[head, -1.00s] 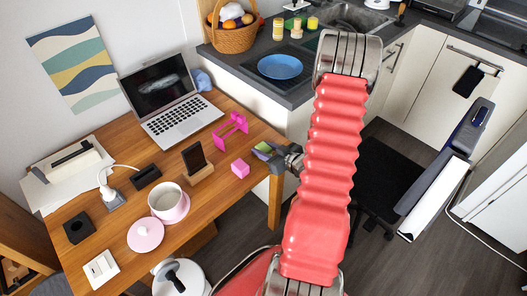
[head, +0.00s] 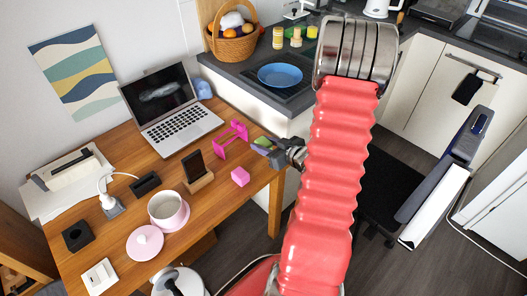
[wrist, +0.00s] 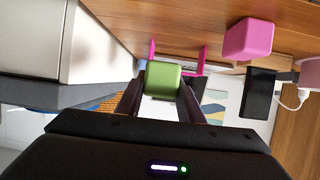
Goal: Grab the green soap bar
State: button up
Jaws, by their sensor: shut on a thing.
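The green soap bar (wrist: 163,79) sits between the two dark fingers of my gripper (wrist: 160,92) in the wrist view. The fingers touch it on both sides. In the head view my gripper (head: 265,146) is at the right edge of the wooden desk, right of the pink block, and a bit of the green soap bar (head: 261,140) shows at its fingers. The head view does not clearly show whether the bar touches the desk.
A pink block (head: 240,177), a magenta stand (head: 232,138) and a phone on a wooden holder (head: 197,171) are close by on the desk (head: 222,200). A laptop (head: 172,108) stands behind. The kitchen counter (head: 240,76) with a blue plate (head: 280,75) is beyond.

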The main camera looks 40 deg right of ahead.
jog(key=shift+r, duration=1.45)
